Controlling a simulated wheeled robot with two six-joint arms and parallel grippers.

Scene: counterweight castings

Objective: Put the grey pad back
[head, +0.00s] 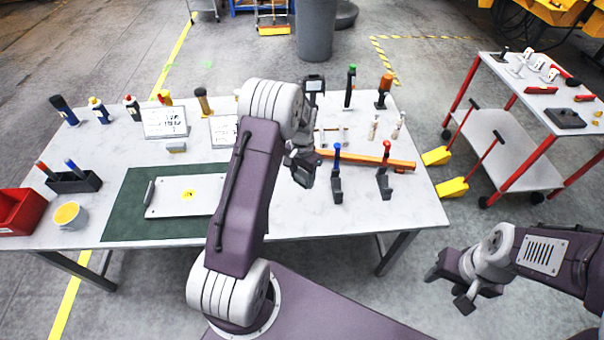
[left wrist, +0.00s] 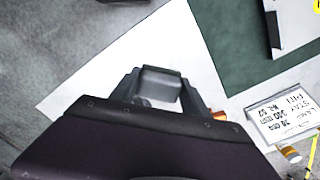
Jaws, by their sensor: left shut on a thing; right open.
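My left gripper (head: 301,166) is above the middle of the table, right of the green mat. In the left wrist view its two fingers (left wrist: 158,98) are closed on a small grey block with rounded edges, which looks like the grey pad (left wrist: 158,82). It is held over white tabletop; in the head view the gripper mostly hides it. Another small grey block (head: 176,148) lies below the left white sign. My right gripper (head: 462,289) is open and empty, over the floor right of the table.
The green mat (head: 125,215) carries a white plate (head: 170,197). Upright tools with a blue top (head: 336,178) and a red top (head: 384,180) stand close right of my left gripper, near an orange bar (head: 402,164). White signs (head: 165,122) and bottles line the back left. A red-framed cart (head: 510,150) stands right.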

